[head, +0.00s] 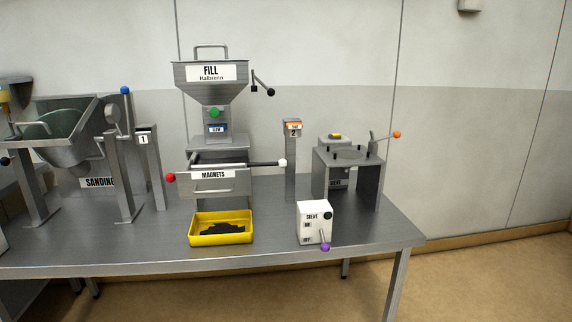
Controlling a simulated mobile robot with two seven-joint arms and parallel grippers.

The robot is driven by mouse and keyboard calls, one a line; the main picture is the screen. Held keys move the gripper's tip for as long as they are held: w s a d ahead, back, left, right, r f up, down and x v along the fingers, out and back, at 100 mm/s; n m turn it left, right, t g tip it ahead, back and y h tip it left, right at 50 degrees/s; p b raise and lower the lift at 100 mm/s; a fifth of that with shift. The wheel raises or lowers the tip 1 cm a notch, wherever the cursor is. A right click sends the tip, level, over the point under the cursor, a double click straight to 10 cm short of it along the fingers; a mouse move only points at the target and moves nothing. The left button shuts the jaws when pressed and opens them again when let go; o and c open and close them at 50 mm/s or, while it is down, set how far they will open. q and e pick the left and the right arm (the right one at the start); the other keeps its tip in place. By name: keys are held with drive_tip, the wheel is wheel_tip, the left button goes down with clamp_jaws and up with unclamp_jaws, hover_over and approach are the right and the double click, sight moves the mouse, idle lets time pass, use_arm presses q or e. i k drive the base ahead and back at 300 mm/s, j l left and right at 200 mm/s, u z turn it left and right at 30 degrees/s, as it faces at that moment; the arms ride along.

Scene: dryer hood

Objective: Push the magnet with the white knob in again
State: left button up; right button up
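The magnet's white knob (283,162) sits at the end of a dark rod (264,164). The rod sticks out to the right from the metal housing labelled MAGNETS (213,175), below the hopper labelled FILL (210,72). A red knob (170,177) shows at the housing's left side. How far the magnet reaches inside the housing is hidden. Neither of my grippers is in the head view, and nothing is touching the knob.
A yellow tray (194,230) with dark pieces stands in front of the housing. A white SIEVE switch box (309,230) with a purple-knobbed lever is at front right. A post marked 2 (292,150) stands right of the white knob, close to it in the picture.

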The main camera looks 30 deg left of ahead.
sight(281, 163)
drive_tip(key=u, duration=1.1)
